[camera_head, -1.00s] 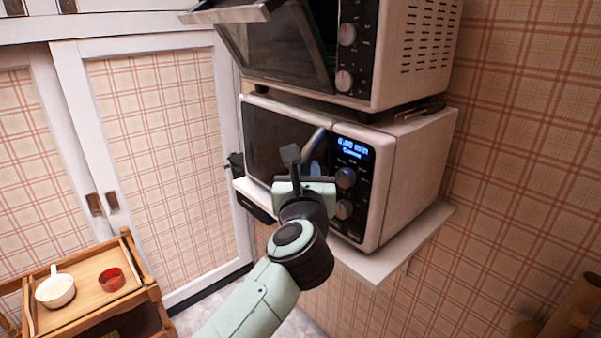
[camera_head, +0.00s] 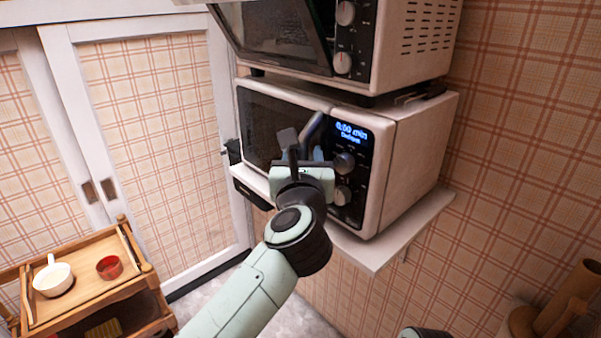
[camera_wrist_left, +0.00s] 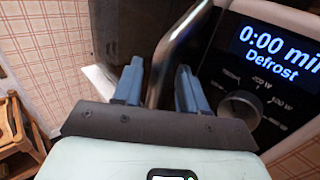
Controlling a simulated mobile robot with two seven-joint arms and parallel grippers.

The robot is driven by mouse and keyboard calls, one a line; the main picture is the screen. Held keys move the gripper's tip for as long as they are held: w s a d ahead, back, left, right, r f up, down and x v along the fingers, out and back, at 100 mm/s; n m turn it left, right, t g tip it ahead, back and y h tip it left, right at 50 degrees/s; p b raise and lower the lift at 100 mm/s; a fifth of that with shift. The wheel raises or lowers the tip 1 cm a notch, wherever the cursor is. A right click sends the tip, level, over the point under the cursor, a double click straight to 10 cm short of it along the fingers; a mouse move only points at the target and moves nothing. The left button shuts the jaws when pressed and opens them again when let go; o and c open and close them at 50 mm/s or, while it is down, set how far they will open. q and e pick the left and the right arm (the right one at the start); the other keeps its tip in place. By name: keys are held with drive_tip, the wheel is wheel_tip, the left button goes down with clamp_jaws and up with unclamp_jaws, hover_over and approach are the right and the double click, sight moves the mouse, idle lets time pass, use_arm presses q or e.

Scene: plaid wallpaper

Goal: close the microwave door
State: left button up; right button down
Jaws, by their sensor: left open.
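The microwave (camera_head: 415,150) is the lower white appliance on a wall shelf, with a lit display and knobs at the right of its front. Its dark glass door (camera_head: 265,125) looks flush or nearly flush with the front; I cannot tell if it is fully latched. The metal door handle (camera_head: 314,128) stands along the door's right edge. My left gripper (camera_head: 301,148) is in front of the handle. In the left wrist view, its fingers (camera_wrist_left: 160,72) are open, with the handle (camera_wrist_left: 176,55) passing between them. My right gripper is not in view.
A toaster oven (camera_head: 400,50) with a lowered door sits directly above the microwave. The white shelf (camera_head: 385,250) projects below it. A wooden cart (camera_head: 90,268) with a white pan (camera_head: 52,279) and red bowl (camera_head: 109,267) stands at lower left, near tall cabinet doors (camera_head: 150,130).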

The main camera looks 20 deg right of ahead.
use_arm(q)
drive_tip(key=b+v, duration=0.2)
drive_tip(key=v, duration=1.1)
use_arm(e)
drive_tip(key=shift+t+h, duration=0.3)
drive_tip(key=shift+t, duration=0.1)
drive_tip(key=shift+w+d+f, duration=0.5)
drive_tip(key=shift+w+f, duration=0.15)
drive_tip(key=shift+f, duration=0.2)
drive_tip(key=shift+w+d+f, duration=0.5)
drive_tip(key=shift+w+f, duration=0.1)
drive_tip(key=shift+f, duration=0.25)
use_arm(q)
drive_tip(key=shift+a, duration=0.1)
